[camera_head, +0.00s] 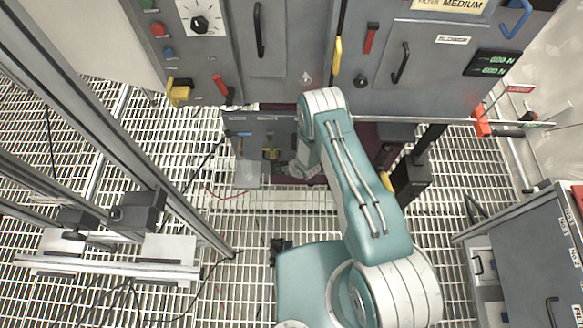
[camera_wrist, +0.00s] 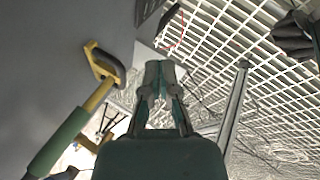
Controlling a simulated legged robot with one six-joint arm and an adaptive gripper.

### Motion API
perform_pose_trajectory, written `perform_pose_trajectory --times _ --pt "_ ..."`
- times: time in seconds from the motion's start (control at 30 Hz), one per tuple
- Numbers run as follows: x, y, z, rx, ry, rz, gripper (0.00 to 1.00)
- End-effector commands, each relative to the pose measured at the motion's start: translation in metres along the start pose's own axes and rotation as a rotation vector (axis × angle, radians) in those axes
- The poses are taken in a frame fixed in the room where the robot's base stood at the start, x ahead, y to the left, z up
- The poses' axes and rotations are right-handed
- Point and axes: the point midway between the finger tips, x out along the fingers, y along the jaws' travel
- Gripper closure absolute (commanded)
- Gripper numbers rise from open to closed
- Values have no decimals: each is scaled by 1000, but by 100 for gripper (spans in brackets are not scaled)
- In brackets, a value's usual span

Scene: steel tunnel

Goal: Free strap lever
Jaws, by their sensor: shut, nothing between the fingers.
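In the wrist view a lever (camera_wrist: 72,128) with a yellow shaft and a green grip runs up the left side. Its upper end meets a yellow and black bracket (camera_wrist: 104,64) on a grey panel. I cannot tell for sure that this is the strap lever, and no strap shows clearly. My gripper (camera_wrist: 160,70) is shut and empty, to the right of the lever and apart from it in the picture. In the head view my arm largely hides the gripper, beside a low grey panel (camera_head: 242,131) with a small yellow part (camera_head: 270,153).
A grey cabinet (camera_head: 285,75) with handles and knobs stands across the back. A metal frame (camera_head: 150,185) rises at left, and a grey cabinet (camera_head: 535,255) stands at right. A dark post (camera_head: 412,180) is right of my arm. Grating floor (camera_head: 245,290) is open in front.

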Motion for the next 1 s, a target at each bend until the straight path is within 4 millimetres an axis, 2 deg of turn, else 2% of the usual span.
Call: perform_pose_trajectory --times 0.2,0.4,1.0 --pt "-34 4 -6 0 -1 1 100" --pt "-51 4 -8 -1 0 0 100" --pt "-52 3 -9 -1 0 -1 100"
